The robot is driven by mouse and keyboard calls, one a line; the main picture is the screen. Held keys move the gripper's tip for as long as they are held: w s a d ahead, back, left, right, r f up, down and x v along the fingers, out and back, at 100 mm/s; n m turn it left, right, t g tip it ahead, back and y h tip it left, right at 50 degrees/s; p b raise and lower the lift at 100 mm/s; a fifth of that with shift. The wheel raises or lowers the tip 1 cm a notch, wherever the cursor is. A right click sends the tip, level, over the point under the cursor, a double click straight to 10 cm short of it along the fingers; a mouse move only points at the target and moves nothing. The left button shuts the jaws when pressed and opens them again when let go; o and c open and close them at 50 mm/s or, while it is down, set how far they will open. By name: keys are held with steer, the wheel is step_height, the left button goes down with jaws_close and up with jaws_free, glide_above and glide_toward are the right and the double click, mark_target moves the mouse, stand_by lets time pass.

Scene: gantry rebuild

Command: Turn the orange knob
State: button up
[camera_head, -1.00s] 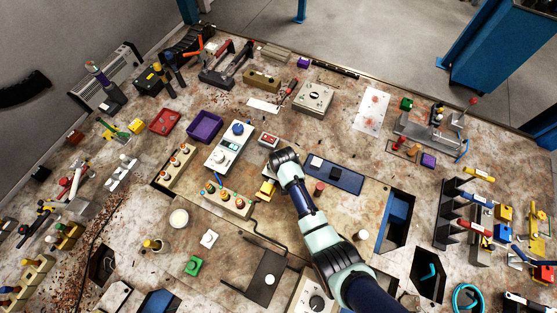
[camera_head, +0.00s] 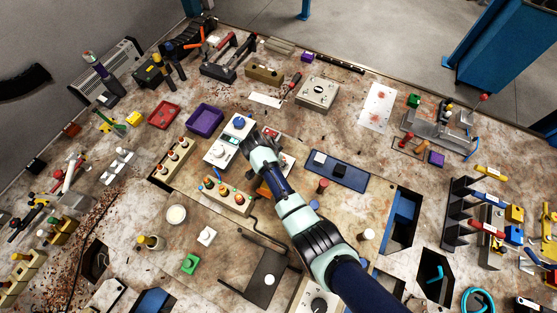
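My arm reaches in from the lower right. My gripper (camera_head: 249,138) is over the right edge of a white control panel (camera_head: 215,157), beside its blue knob (camera_head: 239,123). The fingertips are small and dark, so I cannot tell whether they are open or shut. I cannot clearly pick out the orange knob; the gripper and wrist cover part of the panel. A small orange piece (camera_head: 263,189) shows beside my wrist. A beige strip (camera_head: 236,206) below the panel carries several small orange-red and green knobs, and another beige strip (camera_head: 166,172) stands to its left.
A purple tray (camera_head: 205,118) and red tray (camera_head: 164,115) lie left of the panel. A blue plate (camera_head: 345,177) with blocks and a dark red cylinder (camera_head: 322,186) lie right of my arm. A grey box with a dial (camera_head: 318,92) stands behind. Cutouts open at the lower right.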

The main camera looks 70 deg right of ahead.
steer(key=m+b, duration=0.1)
steer(key=m, duration=0.1)
steer(key=m+g+y+b, duration=0.1)
steer(key=b, duration=0.1)
steer(key=shift+w+f+m, duration=0.1)
steer(key=shift+f+m, duration=0.1)
steer(key=shift+m, duration=0.2)
steer(key=shift+d+r+m+g+b, duration=0.1)
steer(key=shift+m+g+b, duration=0.2)
steer(key=shift+m+b, duration=0.25)
steer(key=shift+m, duration=0.35)
steer(key=o, duration=1.2)
steer(key=shift+c, duration=0.2)
steer(key=shift+r, duration=0.1)
steer(key=v, duration=1.2)
steer(key=shift+d, duration=0.2)
